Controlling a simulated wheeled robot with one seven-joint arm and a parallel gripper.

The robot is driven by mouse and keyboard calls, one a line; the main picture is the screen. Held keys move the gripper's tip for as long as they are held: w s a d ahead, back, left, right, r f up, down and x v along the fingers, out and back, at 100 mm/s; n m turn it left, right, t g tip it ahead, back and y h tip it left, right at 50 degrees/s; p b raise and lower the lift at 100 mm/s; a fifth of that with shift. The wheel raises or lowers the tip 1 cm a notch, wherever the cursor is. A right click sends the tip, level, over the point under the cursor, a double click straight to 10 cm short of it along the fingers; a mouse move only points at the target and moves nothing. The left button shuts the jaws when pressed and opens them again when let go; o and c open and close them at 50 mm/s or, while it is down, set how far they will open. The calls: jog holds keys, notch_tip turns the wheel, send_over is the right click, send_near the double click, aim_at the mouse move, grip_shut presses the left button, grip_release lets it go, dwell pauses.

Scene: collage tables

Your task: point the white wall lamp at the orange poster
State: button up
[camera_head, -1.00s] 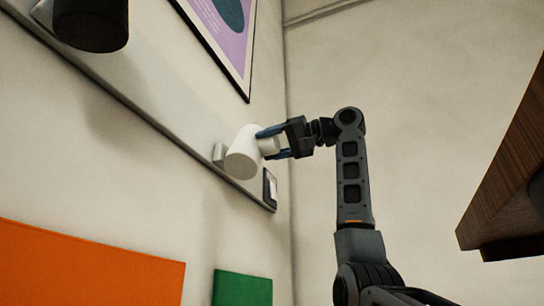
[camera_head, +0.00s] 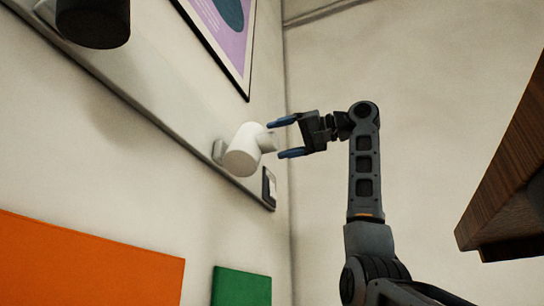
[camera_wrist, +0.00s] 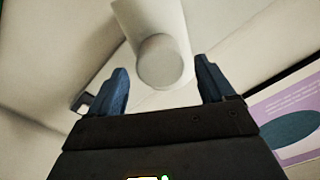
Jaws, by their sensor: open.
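The white wall lamp (camera_head: 243,152) is a cylinder on a mount on the grey rail, in the head view. Its wide end faces down and a little left, toward the side where the orange poster (camera_head: 90,262) hangs low on the wall. In the wrist view the lamp (camera_wrist: 160,45) lies ahead, centred between the open fingers, and nothing is held.
A black lamp (camera_head: 93,22) is on the rail (camera_head: 150,118) at upper left. A green poster (camera_head: 241,287) hangs below, a purple framed picture (camera_head: 228,35) above. A switch plate (camera_head: 269,188) is at the rail's end. A wooden shelf or tabletop (camera_head: 505,175) juts in at right.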

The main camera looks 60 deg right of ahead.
jog(key=shift+s+d+b, duration=0.15)
jog(key=shift+s+b, duration=0.15)
jog(key=shift+s, duration=1.7)
